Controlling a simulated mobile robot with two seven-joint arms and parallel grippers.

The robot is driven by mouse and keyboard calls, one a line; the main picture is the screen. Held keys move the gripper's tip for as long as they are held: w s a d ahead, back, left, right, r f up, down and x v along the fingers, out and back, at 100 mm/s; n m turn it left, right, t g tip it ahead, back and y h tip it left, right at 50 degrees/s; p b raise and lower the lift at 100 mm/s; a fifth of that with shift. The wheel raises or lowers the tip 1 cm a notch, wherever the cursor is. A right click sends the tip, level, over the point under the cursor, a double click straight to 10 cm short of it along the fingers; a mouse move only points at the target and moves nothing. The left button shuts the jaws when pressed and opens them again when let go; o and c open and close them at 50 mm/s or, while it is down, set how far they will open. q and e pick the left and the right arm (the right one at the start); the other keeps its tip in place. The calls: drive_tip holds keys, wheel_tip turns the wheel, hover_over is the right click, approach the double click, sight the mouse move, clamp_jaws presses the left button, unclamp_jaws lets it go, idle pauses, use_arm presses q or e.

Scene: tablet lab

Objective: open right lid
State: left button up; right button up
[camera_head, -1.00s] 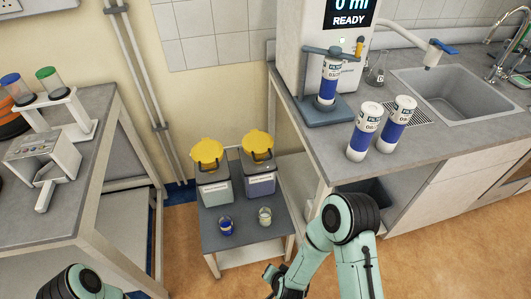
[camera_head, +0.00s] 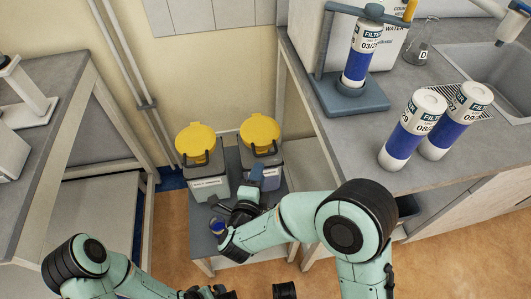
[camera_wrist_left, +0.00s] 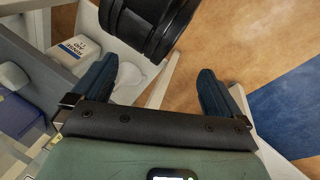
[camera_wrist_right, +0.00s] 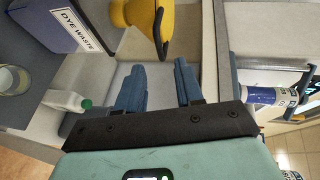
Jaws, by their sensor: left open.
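The right lid (camera_head: 260,134) is a round yellow lid with a dark handle, on top of the right grey bin (camera_head: 268,181). In the right wrist view the yellow lid (camera_wrist_right: 144,18) shows at the top, near the bin (camera_wrist_right: 58,22) labelled "DYE WASTE". My right gripper (camera_head: 255,176) is in front of this bin, below the lid. In the right wrist view the fingers of the right gripper (camera_wrist_right: 165,72) are apart, with nothing between them. My left gripper (camera_wrist_left: 155,82) is open and empty, low at the front.
A second bin (camera_head: 208,188) with a yellow lid (camera_head: 196,141) stands at left on the same low table (camera_head: 203,247). A blue jar (camera_head: 217,226) is partly behind my right arm. Filter bottles (camera_head: 413,128) stand on the right counter (camera_head: 330,133). Another bench (camera_head: 70,110) bounds the left.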

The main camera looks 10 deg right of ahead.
sight(265, 154)
use_arm(q)
drive_tip(key=shift+w+a+f+t+b, duration=0.2)
drive_tip(key=shift+w+a+f+b, duration=0.15)
drive_tip(key=shift+w, duration=0.2)
drive_tip(key=shift+w+a+f+t+b, duration=0.1)
drive_tip(key=shift+w+f+t+b, duration=0.1)
drive_tip(key=shift+w+f, duration=0.3)
use_arm(e)
drive_tip(key=x, duration=0.9)
drive_tip(key=shift+w+d+f, duration=0.15)
drive_tip(key=shift+w+d, duration=0.05)
drive_tip(key=shift+w, duration=0.1)
use_arm(q)
drive_tip(key=shift+r, duration=0.1)
use_arm(e)
clamp_jaws()
